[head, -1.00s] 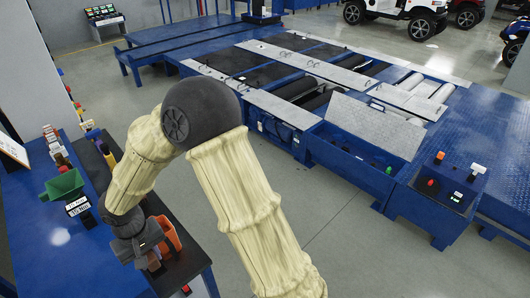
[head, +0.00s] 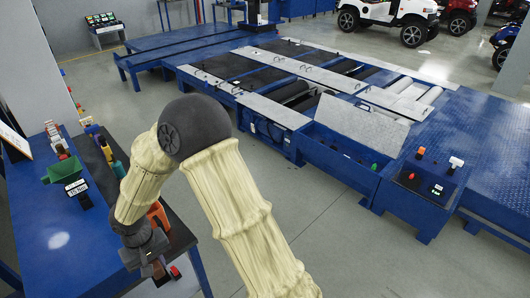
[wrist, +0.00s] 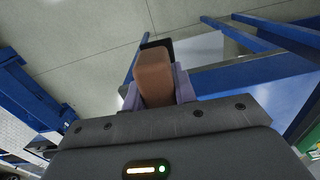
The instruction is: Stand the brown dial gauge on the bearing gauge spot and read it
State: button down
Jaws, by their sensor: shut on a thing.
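My gripper (wrist: 160,90) is shut on the brown dial gauge (wrist: 152,76), a brown block-like body with a dark part at its far end in the wrist view. In the head view my gripper (head: 150,256) is low at the right edge of the blue bench, and the gauge in it (head: 158,269) shows only as a small brown patch. The roller tester (head: 262,118) stands across the floor with an opened blue box at its front. I cannot tell which part is the bearing gauge spot.
The blue bench (head: 60,240) at left holds a green funnel-like thing (head: 62,167), a small black-and-white display (head: 77,188) and several small items. An orange thing (head: 157,215) sits by my wrist. A blue control box (head: 422,190) stands at right. Grey floor between is clear.

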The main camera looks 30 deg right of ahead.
jog(key=d+f+b, duration=0.1)
jog(key=d+f, duration=0.5)
jog(key=f, duration=0.5)
jog(key=d+f+m+b, duration=0.1)
jog(key=d+f, duration=0.6)
jog(key=f, duration=0.4)
jog(key=d+f+m+b, duration=0.1)
jog(key=d+f, duration=0.5)
jog(key=f, duration=0.6)
jog(key=shift+s+d, duration=0.25)
jog(key=shift+d, duration=0.1)
